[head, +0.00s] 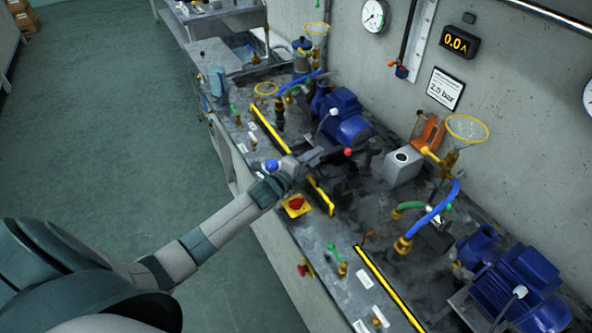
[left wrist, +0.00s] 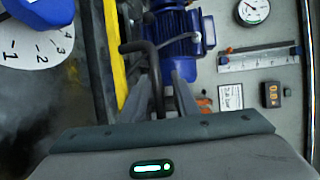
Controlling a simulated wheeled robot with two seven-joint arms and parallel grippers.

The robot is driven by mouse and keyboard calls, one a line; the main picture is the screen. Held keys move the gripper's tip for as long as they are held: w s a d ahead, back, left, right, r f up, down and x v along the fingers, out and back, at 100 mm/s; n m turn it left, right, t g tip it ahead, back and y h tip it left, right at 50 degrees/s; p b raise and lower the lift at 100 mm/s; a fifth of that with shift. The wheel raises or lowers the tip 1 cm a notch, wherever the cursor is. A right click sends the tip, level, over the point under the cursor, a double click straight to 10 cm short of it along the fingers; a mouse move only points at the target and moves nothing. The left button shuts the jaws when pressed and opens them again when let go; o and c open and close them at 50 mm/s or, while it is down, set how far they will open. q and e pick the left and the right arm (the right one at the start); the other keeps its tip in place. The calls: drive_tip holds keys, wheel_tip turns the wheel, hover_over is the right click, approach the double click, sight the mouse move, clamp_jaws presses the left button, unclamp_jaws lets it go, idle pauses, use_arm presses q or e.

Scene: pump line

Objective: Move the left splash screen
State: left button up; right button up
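The left splash screen (head: 268,132) shows as a long yellow-edged strip on the bench, partly hidden behind my left arm. Its yellow edge (left wrist: 115,55) also shows in the left wrist view, with a dark bent handle (left wrist: 155,70) beside it. My left gripper (head: 338,154) is over the bench by the strip. In the left wrist view its fingers (left wrist: 167,85) stand apart, with the handle's lower bar between them, nearer the left finger. Whether they touch the bar is unclear. A second yellow-edged screen (head: 388,288) stands nearer me. My right gripper is not in view.
A blue pump motor (head: 342,116) stands behind the gripper, and another (head: 518,285) at the lower right. A grey box (head: 403,166), hoses and funnels crowd the wall side. A red emergency button (head: 296,204) is near the front edge. The floor at left is clear.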

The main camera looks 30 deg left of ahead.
use_arm(q)
drive_tip(key=b+v, duration=0.3)
drive_tip(key=v, duration=1.4)
drive_tip(key=shift+b, duration=0.3)
drive_tip(key=shift+s, duration=0.1)
